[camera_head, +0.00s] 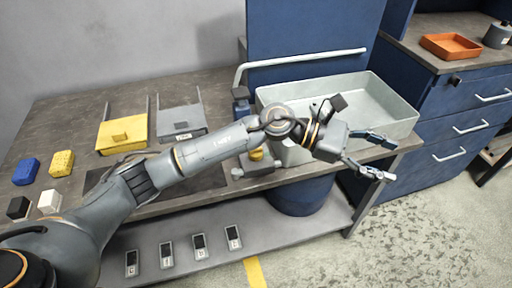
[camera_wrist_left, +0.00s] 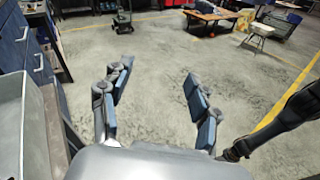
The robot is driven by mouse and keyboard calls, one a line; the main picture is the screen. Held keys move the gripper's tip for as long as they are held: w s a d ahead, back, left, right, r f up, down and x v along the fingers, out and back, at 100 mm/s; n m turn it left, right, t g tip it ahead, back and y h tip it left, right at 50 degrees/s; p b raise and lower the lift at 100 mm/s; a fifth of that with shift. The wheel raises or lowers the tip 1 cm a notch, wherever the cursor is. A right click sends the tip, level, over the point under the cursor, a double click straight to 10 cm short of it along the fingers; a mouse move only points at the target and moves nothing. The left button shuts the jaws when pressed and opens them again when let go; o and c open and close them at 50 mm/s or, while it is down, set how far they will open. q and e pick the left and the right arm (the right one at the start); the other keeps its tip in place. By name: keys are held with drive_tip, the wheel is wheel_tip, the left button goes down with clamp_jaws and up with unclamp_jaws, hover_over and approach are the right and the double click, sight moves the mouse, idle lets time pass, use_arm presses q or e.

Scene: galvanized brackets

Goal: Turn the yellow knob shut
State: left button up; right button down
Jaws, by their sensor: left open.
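The yellow knob (camera_head: 256,153) sits on a small grey base (camera_head: 259,169) on the workbench, just below my left forearm in the head view. The arm hides part of it, and how far it is turned cannot be told. My left gripper (camera_head: 392,160) is open and empty. The knob does not show there. My right gripper is not in view.
A pale grey basin (camera_head: 392,112) stands behind and right of the knob. A yellow bin (camera_head: 122,135), a grey tray (camera_head: 181,122) and small blocks lie on the bench's left. Labelled tags lie on the lower shelf (camera_head: 285,232). Blue drawers (camera_head: 455,125) stand right; floor between is clear.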

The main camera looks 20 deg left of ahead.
use_arm(q)
drive_tip(key=w+a+f+m+g+y, duration=0.1)
drive_tip(key=w+a+f+m+y, duration=0.3)
drive_tip(key=a+f+m+y, duration=0.3)
wheel_tip(320, 180, up, 4)
drive_tip(key=f+m+t+y, duration=0.1)
drive_tip(key=y, duration=0.8)
hover_over(256, 153)
drive_tip(key=f+p, duration=0.1)
drive_tip(key=f, duration=0.3)
drive_tip(key=f+p, duration=0.1)
drive_tip(key=f, duration=0.3)
drive_tip(key=f+p, duration=0.1)
drive_tip(key=f, duration=0.4)
drive_tip(key=shift+w+a, duration=0.15)
drive_tip(key=shift+w, duration=0.1)
drive_tip(key=shift+c, duration=0.5)
drive_tip(key=c, duration=1.1)
